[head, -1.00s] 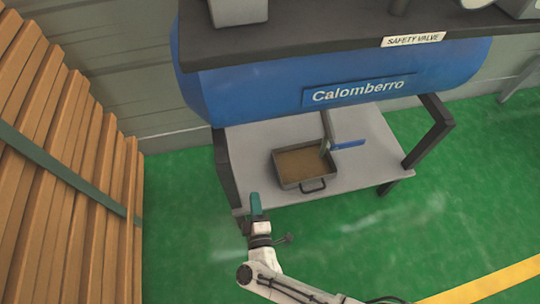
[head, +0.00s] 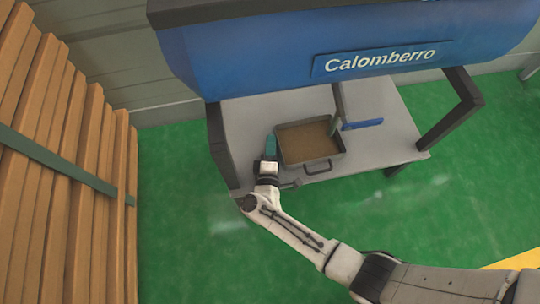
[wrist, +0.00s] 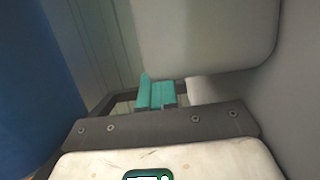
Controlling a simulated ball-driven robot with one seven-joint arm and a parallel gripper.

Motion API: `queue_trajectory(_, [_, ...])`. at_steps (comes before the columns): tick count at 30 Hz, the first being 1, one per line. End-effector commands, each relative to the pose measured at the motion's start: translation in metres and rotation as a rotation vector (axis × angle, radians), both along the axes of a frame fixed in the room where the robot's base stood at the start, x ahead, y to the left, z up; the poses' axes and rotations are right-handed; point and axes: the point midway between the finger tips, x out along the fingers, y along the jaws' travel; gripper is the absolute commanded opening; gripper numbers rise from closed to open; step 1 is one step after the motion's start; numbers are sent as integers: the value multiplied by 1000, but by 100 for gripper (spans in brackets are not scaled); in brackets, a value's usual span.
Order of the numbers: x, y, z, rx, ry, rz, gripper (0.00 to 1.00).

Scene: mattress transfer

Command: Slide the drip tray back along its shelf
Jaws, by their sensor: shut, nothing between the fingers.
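The drip tray (head: 325,152) is a grey, shallow rectangular pan with a brown inside. It sits on the light grey shelf (head: 385,150) under the blue tank, and its handle faces the front. My gripper (head: 271,146) has teal fingers and is at the tray's left side, low over the shelf. The fingers are shut with nothing between them. In the wrist view the closed fingers (wrist: 155,93) are close to a pale panel that looks like the tray's side wall (wrist: 205,35). I cannot tell whether they touch it.
The blue tank (head: 240,60) hangs low over the shelf. A dark leg (head: 219,150) stands left of my gripper, another (head: 452,115) at the right. Stacked planks (head: 60,170) fill the left; green floor is clear in front.

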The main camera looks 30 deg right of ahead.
Motion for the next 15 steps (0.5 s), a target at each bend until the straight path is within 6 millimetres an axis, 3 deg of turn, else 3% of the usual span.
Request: queue_trajectory(15, [8, -6, 1, 0, 0, 0, 0])
